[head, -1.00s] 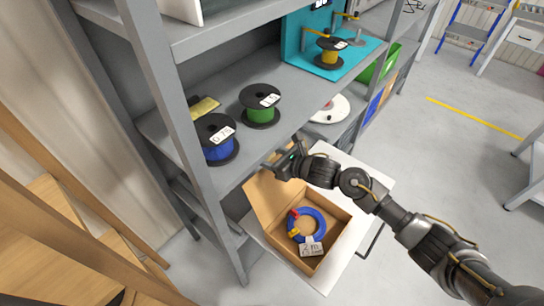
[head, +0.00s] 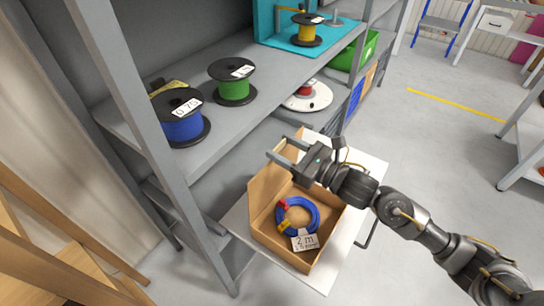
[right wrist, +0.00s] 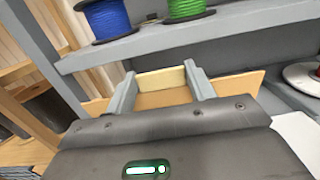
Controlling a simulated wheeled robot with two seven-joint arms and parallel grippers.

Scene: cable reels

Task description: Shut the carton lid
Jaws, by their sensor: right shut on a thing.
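The open carton (head: 325,250) stands on a white surface, with a coil of blue cable (head: 311,213) and a white label reading "2 m" (head: 305,240) inside. Its brown lid (head: 264,188) stands steeply up on the shelf side. My right gripper (head: 280,148) is at the lid's far upper part, its fingers spread around something mostly hidden in the head view. In the right wrist view, a pale strip (right wrist: 161,78) of the lid lies between the two fingers, with brown cardboard beside it. The gripper is shut on the lid. My left gripper is out of view.
A grey shelf beside the carton holds a blue reel (head: 181,122), a green reel (head: 233,85) and a yellow reel (head: 306,30) in a teal stand. A white reel (head: 308,97) sits lower. The white surface (head: 372,170) is bare at right; open floor lies beyond.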

